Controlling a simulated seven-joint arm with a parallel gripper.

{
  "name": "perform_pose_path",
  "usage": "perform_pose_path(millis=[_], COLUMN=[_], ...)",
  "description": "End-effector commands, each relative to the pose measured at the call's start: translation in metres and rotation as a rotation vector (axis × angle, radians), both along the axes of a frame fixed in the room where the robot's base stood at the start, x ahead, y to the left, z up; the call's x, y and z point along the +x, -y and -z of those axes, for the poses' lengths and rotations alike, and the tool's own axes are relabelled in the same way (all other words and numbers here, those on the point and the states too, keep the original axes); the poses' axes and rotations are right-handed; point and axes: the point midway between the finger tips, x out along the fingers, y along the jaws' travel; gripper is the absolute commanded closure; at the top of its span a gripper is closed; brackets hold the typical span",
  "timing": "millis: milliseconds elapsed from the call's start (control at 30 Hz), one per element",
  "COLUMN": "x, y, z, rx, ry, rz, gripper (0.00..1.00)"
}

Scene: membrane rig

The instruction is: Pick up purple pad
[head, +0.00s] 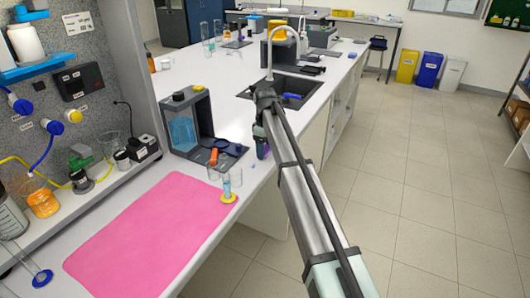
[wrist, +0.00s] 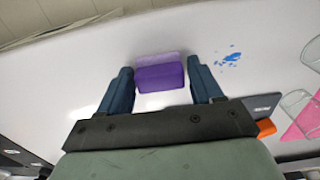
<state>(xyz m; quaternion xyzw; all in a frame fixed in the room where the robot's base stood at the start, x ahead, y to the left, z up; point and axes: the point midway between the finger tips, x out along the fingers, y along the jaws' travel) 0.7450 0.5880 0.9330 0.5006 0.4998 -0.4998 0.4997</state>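The purple pad (wrist: 160,76) is a small block with a lighter purple top part, lying on the white bench in the wrist view. My gripper (wrist: 161,68) is open, with one blue finger on each side of the pad and a narrow gap at each side. In the head view my gripper (head: 262,148) is low at the bench's right edge, beside the dark device. The pad is mostly hidden there by my arm, and I cannot tell it apart from the fingers.
A dark device (head: 188,122) with a base stands left of my gripper. A blue spill (wrist: 228,60) lies near the pad. Glass beakers (head: 232,176) stand by the pink mat (head: 150,235). A sink (head: 298,87) lies beyond. The bench edge drops to the floor at right.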

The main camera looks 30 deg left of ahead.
Motion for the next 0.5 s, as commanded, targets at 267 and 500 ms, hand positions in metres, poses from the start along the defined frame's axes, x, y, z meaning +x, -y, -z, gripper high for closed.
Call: perform_pose_path(millis=[267, 500], x=[-0.0001, 0.0], y=[0.0, 0.0], z=[-0.0002, -0.0003], rx=[0.0, 0.0], ry=[0.0, 0.0], rz=[0.0, 0.0], gripper=[0.62, 0.72])
